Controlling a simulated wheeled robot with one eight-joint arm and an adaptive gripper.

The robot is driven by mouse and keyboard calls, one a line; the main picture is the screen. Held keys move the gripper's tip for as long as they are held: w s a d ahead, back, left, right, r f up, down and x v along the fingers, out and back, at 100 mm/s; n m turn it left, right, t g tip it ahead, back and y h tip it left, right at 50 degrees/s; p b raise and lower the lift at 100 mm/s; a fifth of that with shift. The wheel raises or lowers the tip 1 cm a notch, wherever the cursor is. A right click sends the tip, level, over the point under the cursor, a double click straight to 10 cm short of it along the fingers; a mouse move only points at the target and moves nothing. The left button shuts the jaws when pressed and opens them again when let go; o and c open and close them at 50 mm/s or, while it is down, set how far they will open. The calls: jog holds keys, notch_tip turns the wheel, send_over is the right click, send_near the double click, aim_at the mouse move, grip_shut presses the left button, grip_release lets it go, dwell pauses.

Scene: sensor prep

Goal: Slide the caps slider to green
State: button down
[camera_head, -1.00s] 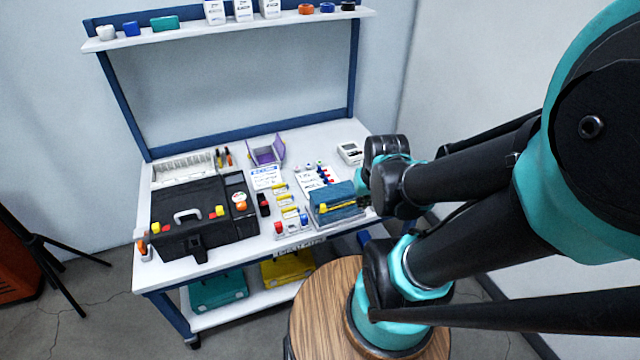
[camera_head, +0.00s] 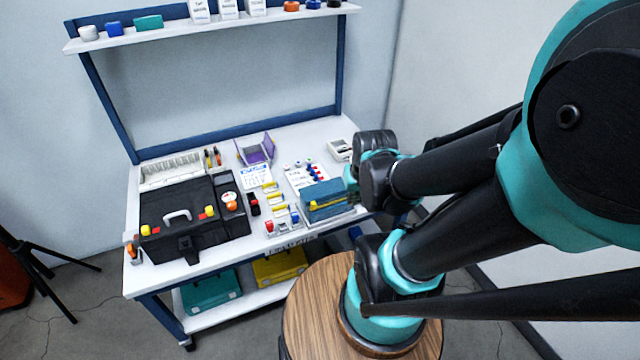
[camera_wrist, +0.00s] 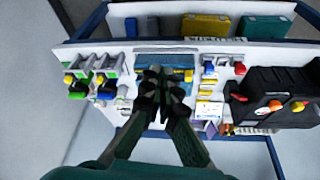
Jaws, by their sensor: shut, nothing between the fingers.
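I cannot clearly pick out the caps slider or its green mark. A blue-teal box (camera_head: 322,206) with a yellow strip sits at the bench's front right; it also shows in the wrist view (camera_wrist: 185,61). Behind it lies a white board (camera_head: 297,181) with small red and blue knobs. My gripper (camera_wrist: 164,75) is shut and empty over the box area in that view. In the head view my arm hides most of it.
A black toolbox (camera_head: 190,238) fills the bench's left front. Yellow-marked pieces (camera_head: 270,186) and a small tray with red and blue parts (camera_head: 282,226) lie between it and the box. A purple holder (camera_head: 257,152) and a white device (camera_head: 340,150) stand behind.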

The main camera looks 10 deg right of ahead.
jog(key=c, duration=2.2)
grip_release()
jog(key=shift+o, duration=1)
jog(key=shift+w, duration=0.1)
jog(key=o, duration=0.5)
jog(key=shift+g, duration=0.3)
jog(key=w, duration=0.1)
jog(key=w+r, duration=0.1)
jog(key=w, duration=0.1)
jog(key=w+r, duration=0.1)
jog(key=w, duration=0.1)
jog(key=shift+w+a, duration=0.1)
jog(key=shift+a, duration=0.1)
jog(key=shift+c, duration=0.2)
jog(key=w+a+f+n+g, duration=0.2)
jog(key=w, duration=1.1)
jog(key=w+a+f+n+g, duration=0.1)
jog(key=w+a+f+g, duration=0.15)
jog(key=w, duration=1.05)
jog(key=shift+t, duration=0.45)
jog(key=f, duration=1.7)
jog(key=shift+s+d+f, duration=0.2)
jog(key=shift+d, duration=0.1)
jog(key=shift+c, duration=0.3)
grip_shut()
